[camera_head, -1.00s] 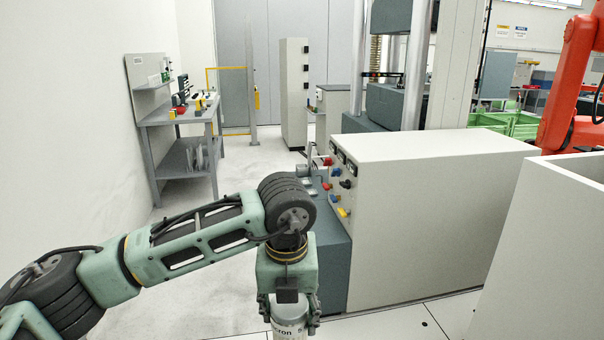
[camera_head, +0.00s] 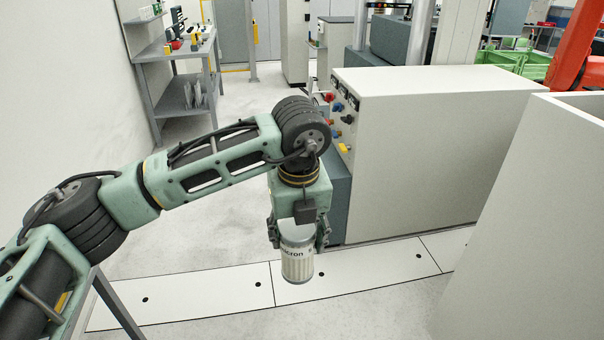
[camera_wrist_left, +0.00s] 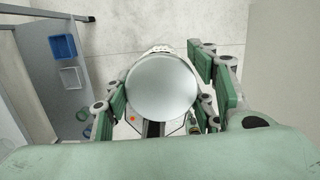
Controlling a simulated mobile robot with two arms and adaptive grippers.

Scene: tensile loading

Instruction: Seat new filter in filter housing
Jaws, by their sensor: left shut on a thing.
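The new filter (camera_head: 297,262) is a white pleated cylinder with a pale grey band and dark lettering. It hangs upright below my left gripper (camera_head: 298,238), which is shut on its upper part. In the left wrist view the filter (camera_wrist_left: 161,87) shows as a round pale end cap between the green finger pads of the gripper (camera_wrist_left: 165,95). The filter is in the air, above the floor and touching nothing else that I can see. I cannot make out the filter housing in either view. My right gripper is not in view.
A large pale cabinet (camera_head: 430,140) with knobs on its left face stands behind the gripper. A white-walled enclosure (camera_head: 530,220) fills the right. A grey workbench (camera_head: 175,85) stands at the back left. The floor between is open. Blue and white bins (camera_wrist_left: 63,47) show in the wrist view.

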